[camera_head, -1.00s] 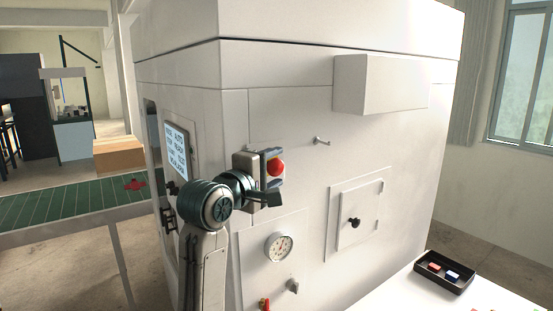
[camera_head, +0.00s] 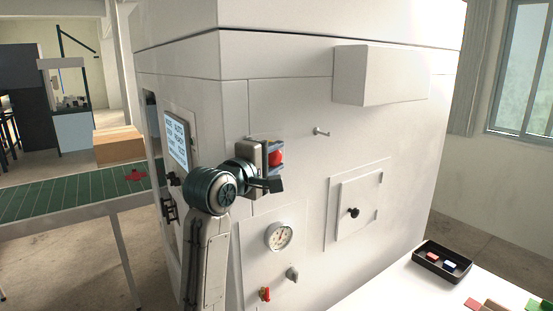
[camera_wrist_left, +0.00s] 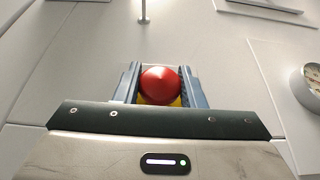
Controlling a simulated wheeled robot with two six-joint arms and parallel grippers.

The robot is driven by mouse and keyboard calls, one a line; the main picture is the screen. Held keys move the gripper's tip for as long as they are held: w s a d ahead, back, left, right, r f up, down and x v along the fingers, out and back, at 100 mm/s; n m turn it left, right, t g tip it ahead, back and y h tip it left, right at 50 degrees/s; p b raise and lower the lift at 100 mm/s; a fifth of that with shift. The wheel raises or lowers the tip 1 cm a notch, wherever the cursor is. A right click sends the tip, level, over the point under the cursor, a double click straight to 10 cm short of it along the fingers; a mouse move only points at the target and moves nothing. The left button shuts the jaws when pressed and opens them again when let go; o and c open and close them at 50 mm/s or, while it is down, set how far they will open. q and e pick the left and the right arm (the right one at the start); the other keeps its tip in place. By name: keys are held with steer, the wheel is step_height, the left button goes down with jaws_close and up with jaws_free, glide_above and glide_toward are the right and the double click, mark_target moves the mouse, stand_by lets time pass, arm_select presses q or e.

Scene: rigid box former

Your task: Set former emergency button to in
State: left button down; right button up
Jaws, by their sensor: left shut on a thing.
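The emergency button is a round red knob (camera_head: 277,158) on the side of the white box former (camera_head: 290,110), near its front corner. In the left wrist view the red button (camera_wrist_left: 161,84) sits between the two blue-grey fingers, with a bit of yellow showing below it. My left gripper (camera_wrist_left: 160,78) is shut on the button, one finger at each side. In the head view the left gripper (camera_head: 274,157) and its wrist hide part of the panel around the button. My right gripper is not in view.
A display screen (camera_head: 176,141) is on the former's front face. A black tray (camera_head: 430,267) stands on a white table. A green conveyor (camera_head: 70,198) is at left.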

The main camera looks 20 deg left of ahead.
arm_select(q)
steer(key=c, duration=1)
jaws_free()
steer(key=shift+a, duration=0.1)
steer(key=shift+o, duration=0.2)
steer(key=shift+s+f, duration=0.1)
steer(key=shift+s, duration=0.05)
steer(key=b+v, duration=0.5)
steer(key=v, duration=0.5)
steer(key=shift+s, duration=0.25)
